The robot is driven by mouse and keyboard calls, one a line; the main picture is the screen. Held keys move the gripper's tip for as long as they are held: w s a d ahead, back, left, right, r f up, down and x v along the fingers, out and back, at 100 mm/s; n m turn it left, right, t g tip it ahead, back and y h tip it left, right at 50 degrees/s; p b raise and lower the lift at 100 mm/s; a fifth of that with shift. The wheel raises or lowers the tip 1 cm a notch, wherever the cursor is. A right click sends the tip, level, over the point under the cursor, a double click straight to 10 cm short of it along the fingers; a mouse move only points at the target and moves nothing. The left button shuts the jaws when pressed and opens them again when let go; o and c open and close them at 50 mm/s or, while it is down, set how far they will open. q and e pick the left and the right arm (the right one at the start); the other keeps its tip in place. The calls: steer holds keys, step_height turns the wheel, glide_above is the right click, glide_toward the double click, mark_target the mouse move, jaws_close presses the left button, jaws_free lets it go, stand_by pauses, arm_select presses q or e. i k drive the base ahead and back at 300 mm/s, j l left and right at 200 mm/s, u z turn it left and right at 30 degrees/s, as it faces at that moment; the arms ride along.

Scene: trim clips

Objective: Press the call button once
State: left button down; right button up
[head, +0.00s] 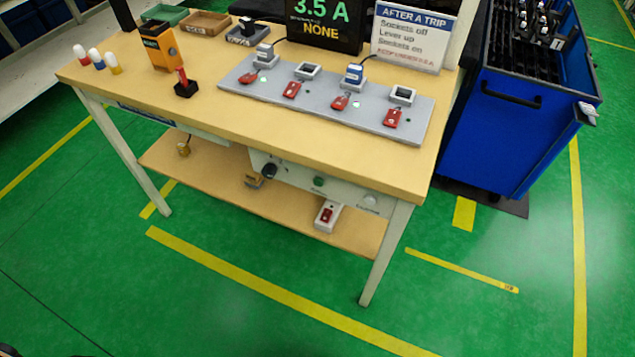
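A grey control panel (343,192) hangs under the front edge of the workbench. It carries a black knob (269,170), a green round button (318,181) and a pale round button (369,200). The small labels on the panel are too small to read, so I cannot tell which control is the call button. A white box with a red switch (327,214) sits on the lower shelf below the panel.
The workbench (200,112) holds a grey strip (345,115) with sockets and red levers, a red-handled lever (184,83), an orange meter (160,46), a display and a sign (413,35). A blue cart (520,130) stands at right. The green floor in front is clear.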

mark_target(319, 181)
steer(key=i+l, duration=0.1)
steer(key=l, duration=0.45)
steer(key=i+l, duration=0.1)
steer(key=l, duration=0.4)
steer(key=i+l+u, duration=0.1)
steer(key=l, duration=0.45)
steer(key=i+l, duration=0.1)
steer(key=l, duration=0.45)
steer(key=u, duration=1.1)
